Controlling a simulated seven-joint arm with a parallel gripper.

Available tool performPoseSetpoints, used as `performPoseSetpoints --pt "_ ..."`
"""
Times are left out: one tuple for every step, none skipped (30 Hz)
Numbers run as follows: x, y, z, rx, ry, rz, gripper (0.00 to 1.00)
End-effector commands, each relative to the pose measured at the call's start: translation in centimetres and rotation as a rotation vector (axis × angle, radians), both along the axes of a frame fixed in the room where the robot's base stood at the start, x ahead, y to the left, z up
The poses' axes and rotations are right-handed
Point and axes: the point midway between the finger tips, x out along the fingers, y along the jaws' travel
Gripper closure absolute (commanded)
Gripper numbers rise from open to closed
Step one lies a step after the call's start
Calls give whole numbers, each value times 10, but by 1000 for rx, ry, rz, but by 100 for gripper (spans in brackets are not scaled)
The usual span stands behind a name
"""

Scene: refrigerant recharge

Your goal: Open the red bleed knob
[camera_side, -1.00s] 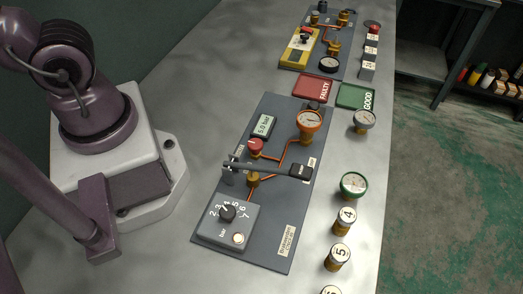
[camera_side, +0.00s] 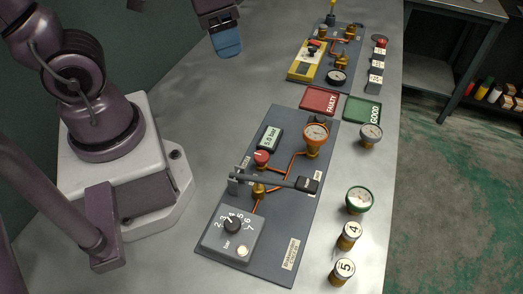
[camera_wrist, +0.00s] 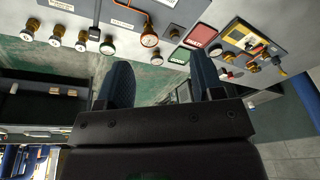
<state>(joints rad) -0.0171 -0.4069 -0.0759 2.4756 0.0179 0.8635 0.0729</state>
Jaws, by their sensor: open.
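The red bleed knob (camera_side: 261,157) sits on the grey near board (camera_side: 284,235), left of the orange gauge (camera_side: 316,133), just above a black-ended lever (camera_side: 280,181). My gripper (camera_side: 228,44) shows at the top of the side view, well away from the knob and high on the picture. In the wrist view my gripper (camera_wrist: 162,82) has two blue fingers spread apart with nothing between them. I cannot make out the red knob in the wrist view.
A dial box (camera_side: 233,234) and a small display (camera_side: 271,138) are on the near board. A red tray (camera_side: 320,100) and green tray (camera_side: 362,110) lie beyond it. A green gauge (camera_side: 359,200) and numbered cylinders stand right of the board. The far board carries a yellow device (camera_side: 305,61).

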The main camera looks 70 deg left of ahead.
Motion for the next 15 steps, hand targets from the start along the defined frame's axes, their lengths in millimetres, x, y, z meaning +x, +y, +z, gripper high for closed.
performPoseSetpoints --pt "5 -4 -19 22 71 -85 39" --pt "8 -6 -28 33 102 -144 39" --pt "12 -9 -40 46 139 -231 39" --pt "14 -12 -50 53 168 -300 39" --pt "16 -15 -59 59 192 -374 39" --pt "19 -18 -72 62 224 -473 39" --pt "20 -22 -81 64 244 -554 39" --pt "22 -25 -91 64 260 -638 39" --pt "24 -30 -102 62 278 -755 39" --pt "25 -33 -110 60 285 -843 39" --pt "26 -36 -116 60 286 -925 39" --pt "29 -40 -123 60 283 -1023 39" --pt "31 -42 -126 64 274 -1089 39" --pt "33 -44 -127 69 264 -1150 39" --pt "36 -46 -128 81 245 -1222 39"
